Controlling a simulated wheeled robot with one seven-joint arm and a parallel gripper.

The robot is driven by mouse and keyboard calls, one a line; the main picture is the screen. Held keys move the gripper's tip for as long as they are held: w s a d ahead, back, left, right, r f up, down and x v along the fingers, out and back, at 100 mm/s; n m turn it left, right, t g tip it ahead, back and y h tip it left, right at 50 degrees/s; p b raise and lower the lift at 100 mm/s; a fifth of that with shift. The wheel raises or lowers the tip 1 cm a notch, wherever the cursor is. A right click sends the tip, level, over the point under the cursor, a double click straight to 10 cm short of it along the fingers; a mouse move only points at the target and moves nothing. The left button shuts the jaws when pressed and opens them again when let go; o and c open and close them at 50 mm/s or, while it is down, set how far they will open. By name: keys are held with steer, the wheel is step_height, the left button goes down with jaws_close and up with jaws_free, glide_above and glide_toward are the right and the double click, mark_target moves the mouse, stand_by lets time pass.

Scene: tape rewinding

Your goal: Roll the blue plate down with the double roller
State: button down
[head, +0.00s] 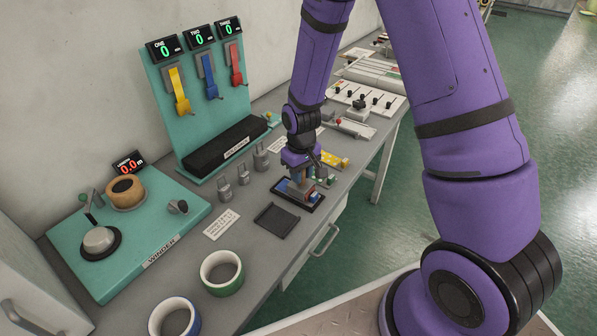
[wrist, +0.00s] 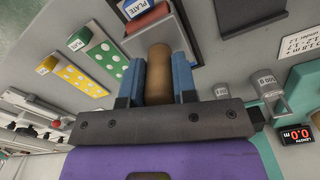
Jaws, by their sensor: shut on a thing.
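My gripper (head: 302,182) is low over the black-edged plate stand (head: 313,203) near the table's front edge. Blue (head: 287,188) shows beside the fingers there; the rest of the blue plate is hidden. In the wrist view my gripper (wrist: 156,72) is shut on a brown cylindrical handle (wrist: 158,78), which I take for the double roller's. A reddish roller part (wrist: 147,19) shows just beyond it, close to the blue PLATE label (wrist: 138,8). I cannot tell whether the roller touches the plate.
A yellow strip (head: 334,160) lies behind my gripper, and a dark flat pad (head: 277,219) lies to the left. Several grey weights (head: 243,175) stand behind.

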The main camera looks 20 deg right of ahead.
steer(key=shift+w+a, duration=0.1)
steer(key=shift+a, duration=0.05)
steer(key=shift+w+a, duration=0.5)
steer(key=shift+w, duration=0.3)
steer(key=shift+w+a, duration=0.55)
steer(key=shift+w, duration=0.45)
steer(key=shift+w+a, duration=0.5)
steer(key=shift+w, duration=0.25)
steer(key=shift+s+d, duration=0.55)
steer(key=shift+s, duration=0.3)
